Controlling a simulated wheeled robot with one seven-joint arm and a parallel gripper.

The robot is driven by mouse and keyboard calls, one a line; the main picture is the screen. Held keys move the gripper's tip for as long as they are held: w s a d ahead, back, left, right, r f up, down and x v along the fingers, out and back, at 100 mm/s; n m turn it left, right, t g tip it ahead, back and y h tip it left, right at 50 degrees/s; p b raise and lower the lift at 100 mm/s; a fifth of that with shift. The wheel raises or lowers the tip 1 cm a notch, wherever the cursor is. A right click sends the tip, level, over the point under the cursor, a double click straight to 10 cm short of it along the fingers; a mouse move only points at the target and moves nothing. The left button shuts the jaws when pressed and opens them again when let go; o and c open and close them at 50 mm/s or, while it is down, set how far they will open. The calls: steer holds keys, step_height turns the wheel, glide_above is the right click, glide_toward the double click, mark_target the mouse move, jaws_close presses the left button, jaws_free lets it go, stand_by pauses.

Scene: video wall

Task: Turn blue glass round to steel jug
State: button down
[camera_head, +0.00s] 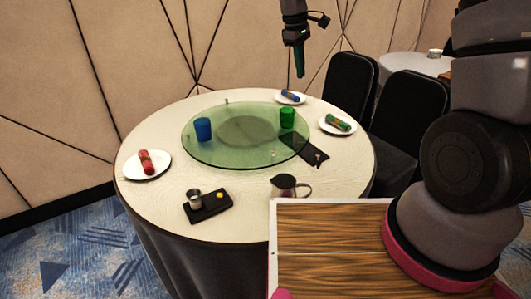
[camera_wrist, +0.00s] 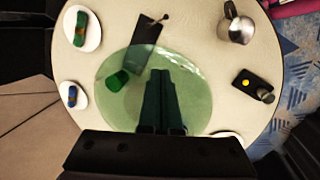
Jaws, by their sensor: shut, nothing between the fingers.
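The blue glass (camera_head: 203,130) stands upright on the left side of a round green see-through turntable (camera_head: 228,158). The steel jug (camera_head: 284,186) stands on the table at its front edge, off the turntable, with its handle to the right; it also shows in the wrist view (camera_wrist: 240,30). My gripper (camera_head: 299,76) hangs pointing down, high at the back of the table in the head view, clear of everything. Its fingers (camera_wrist: 160,74) are together and empty, over the turntable in the wrist view. The blue glass is not visible in the wrist view.
A green glass (camera_head: 287,118) stands on the turntable's right side. Plates with a red roll (camera_head: 146,162), a green roll (camera_head: 338,124) and a blue roll (camera_head: 290,97) surround it. A black tray (camera_head: 209,207) holds a small metal cup (camera_head: 194,198). Black chairs (camera_head: 408,112) stand behind right.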

steer(key=w+a+f+n+g, duration=0.1)
steer(key=a+f+n, duration=0.1)
steer(key=a+f, duration=0.3)
steer(key=w+a+f+n, duration=0.2)
steer(key=a+f, duration=0.1)
steer(key=f, duration=0.5)
steer(key=n, duration=0.3)
glide_toward(269, 159)
steer(key=shift+h, duration=0.4)
steer(key=x, duration=0.4)
steer(key=a+x, duration=0.1)
steer(key=x, duration=0.1)
steer(key=shift+s+f, duration=0.1)
steer(key=shift+f, duration=0.05)
steer(key=shift+d, duration=0.15)
